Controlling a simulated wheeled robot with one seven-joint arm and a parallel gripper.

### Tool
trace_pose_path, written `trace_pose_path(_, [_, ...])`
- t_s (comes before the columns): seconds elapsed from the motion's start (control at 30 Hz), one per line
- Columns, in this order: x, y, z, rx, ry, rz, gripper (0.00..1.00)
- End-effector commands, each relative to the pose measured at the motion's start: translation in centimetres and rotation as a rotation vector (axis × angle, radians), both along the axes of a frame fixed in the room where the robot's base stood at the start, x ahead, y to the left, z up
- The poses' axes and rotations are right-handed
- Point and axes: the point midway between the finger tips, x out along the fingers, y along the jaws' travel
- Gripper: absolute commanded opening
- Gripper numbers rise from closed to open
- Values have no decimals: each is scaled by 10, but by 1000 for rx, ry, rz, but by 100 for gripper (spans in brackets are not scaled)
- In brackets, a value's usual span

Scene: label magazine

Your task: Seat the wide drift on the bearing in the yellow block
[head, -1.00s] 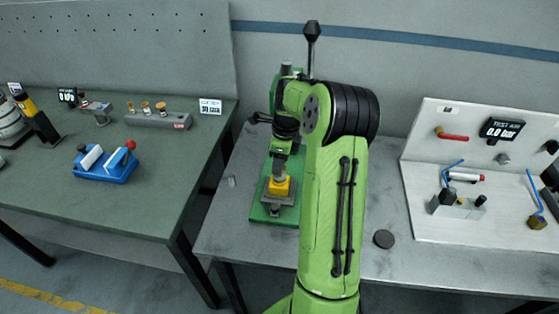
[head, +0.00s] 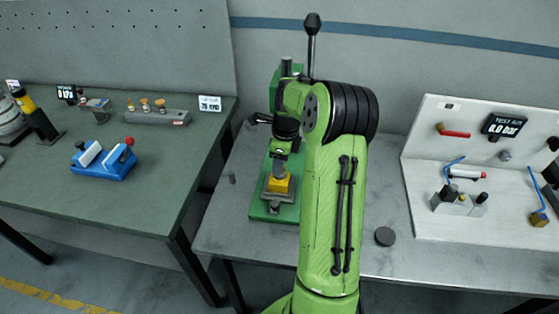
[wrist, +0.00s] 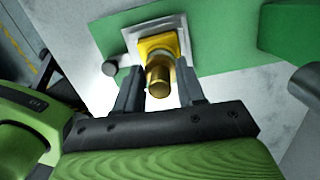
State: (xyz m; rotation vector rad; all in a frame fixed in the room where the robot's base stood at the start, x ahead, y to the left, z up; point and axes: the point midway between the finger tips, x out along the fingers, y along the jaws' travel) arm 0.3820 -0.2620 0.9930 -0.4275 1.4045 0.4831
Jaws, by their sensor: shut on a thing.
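The yellow block (head: 280,184) sits on a grey plate on the green press base, and it also shows at the top of the wrist view (wrist: 150,45). My gripper (wrist: 160,88) is shut on a brass cylinder (wrist: 158,78), which looks like the wide drift. In the wrist view the drift stands between my two grey fingers, in line with the yellow block. In the head view my gripper (head: 279,168) is right above the block. The bearing is hidden behind the drift and fingers. I cannot tell whether the drift touches it.
The green press base (head: 262,209) stands on the grey table, with a black-knobbed lever (head: 312,45) above. A test panel (head: 430,140) stands at right. The left bench holds a blue fixture (head: 103,168).

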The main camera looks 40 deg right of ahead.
Motion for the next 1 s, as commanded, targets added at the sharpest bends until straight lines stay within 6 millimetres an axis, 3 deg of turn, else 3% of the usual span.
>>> trace_pose_path(0.33, [0, 0, -10, 0, 0, 0, 7])
trace_pose_path(0.37, [0, 0, -10, 0, 0, 0, 40])
trace_pose_path(0.57, [0, 0, -9, 0, 0, 0, 69])
trace_pose_path(0.83, [0, 0, -7, 0, 0, 0, 69])
trace_pose_path(1.0, [-3, -3, 24, -3, -4, -2, 69])
